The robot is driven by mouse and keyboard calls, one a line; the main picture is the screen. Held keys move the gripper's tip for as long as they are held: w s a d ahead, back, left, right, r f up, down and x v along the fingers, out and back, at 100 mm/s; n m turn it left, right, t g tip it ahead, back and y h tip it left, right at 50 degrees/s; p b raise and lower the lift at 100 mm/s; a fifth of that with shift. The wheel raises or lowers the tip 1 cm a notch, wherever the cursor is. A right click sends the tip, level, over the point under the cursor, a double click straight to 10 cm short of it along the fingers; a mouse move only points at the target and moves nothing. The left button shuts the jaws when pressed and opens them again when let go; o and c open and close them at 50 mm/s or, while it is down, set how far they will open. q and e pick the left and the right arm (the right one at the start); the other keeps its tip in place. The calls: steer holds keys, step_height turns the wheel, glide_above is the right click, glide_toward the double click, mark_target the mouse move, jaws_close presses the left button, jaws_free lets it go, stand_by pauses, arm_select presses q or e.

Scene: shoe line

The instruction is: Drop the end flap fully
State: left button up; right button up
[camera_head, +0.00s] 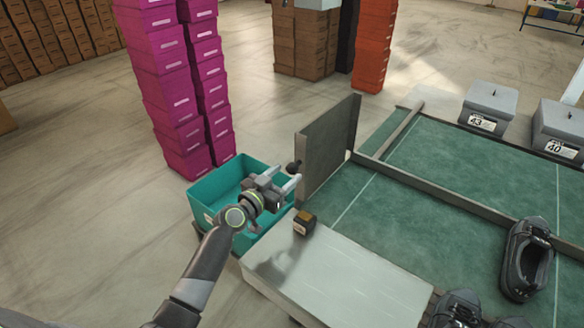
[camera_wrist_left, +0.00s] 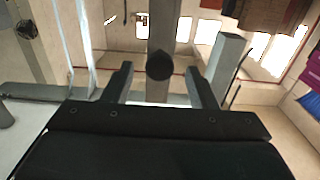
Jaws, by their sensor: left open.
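The end flap (camera_head: 328,148) is a grey panel standing upright at the left end of the green bench (camera_head: 400,195). A dark round knob (camera_head: 293,167) sticks out on its left side. My left gripper (camera_head: 283,178) is open just left of the flap, above a teal crate, with its fingertips close to the knob. In the left wrist view the knob (camera_wrist_left: 159,66) shows between the two open fingers (camera_wrist_left: 160,85), in front of a grey upright part. I cannot tell whether the fingers touch it. My right gripper is not in view.
The teal crate (camera_head: 208,193) stands on the floor beneath my left gripper. A bare metal plate (camera_head: 335,272) carries a small black-and-tan block (camera_head: 304,222). Magenta box stacks (camera_head: 165,80) stand behind the crate. A dark shoe (camera_head: 525,260) and grey boxes (camera_head: 488,106) are at the right.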

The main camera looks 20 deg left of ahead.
mark_target(290, 171)
arm_select(q)
steer(key=shift+x, duration=1.9)
jaws_close()
